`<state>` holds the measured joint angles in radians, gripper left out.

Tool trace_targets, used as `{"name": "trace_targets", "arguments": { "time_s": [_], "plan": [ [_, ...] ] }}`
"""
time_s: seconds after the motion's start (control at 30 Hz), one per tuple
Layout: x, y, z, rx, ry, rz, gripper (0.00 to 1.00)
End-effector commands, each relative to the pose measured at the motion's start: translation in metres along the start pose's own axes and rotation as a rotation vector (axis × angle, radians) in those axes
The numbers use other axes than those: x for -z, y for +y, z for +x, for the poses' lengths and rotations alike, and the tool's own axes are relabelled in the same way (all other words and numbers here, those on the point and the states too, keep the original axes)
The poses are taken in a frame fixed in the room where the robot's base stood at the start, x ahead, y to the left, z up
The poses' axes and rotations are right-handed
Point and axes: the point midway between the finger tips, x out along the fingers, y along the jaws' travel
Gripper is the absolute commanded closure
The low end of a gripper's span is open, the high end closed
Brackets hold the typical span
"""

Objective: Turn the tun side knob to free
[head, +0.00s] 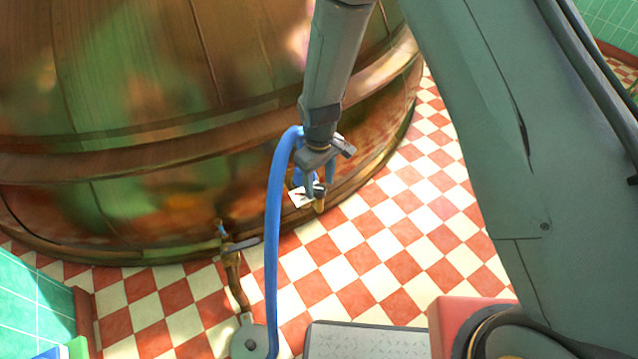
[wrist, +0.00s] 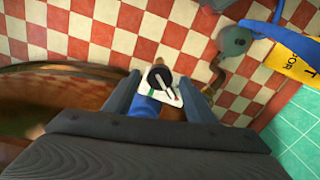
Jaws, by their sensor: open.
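The tun side knob (wrist: 160,80) is a round black knob with a pale pointer line, set on a white plate (wrist: 142,99) with green and red marks. The line slants toward the lower right, nearer the red mark; its exact setting is hard to tell. My gripper (wrist: 160,78) is open, with one finger on each side of the knob; I cannot tell whether either touches it. In the head view my gripper (head: 321,184) points down at the knob (head: 319,191), low beside the copper tun (head: 150,170). The fingers partly hide the knob there.
A blue hose (head: 276,220) arches down close left of my gripper. A brass valve with a lever (head: 232,262) stands left of the hose. A yellow lettered object (wrist: 292,58) shows at the wrist view's right. The checkered floor (head: 400,230) to the right is clear.

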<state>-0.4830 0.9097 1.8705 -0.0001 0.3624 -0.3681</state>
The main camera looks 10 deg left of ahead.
Motion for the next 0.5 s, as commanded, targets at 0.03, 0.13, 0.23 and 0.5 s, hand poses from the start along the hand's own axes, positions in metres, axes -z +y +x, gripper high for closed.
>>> {"name": "trace_targets", "arguments": {
  "time_s": [0.03, 0.13, 0.23, 0.5],
  "plan": [
    [0.001, 0.000, -0.007, -0.001, 0.003, 0.000, 0.49],
    [0.001, 0.001, -0.022, -0.002, 0.004, 0.000, 0.49],
    [0.002, 0.001, -0.039, -0.002, 0.005, 0.000, 0.49],
    [0.001, 0.000, -0.069, -0.001, 0.002, -0.001, 0.49]
  ]
}}
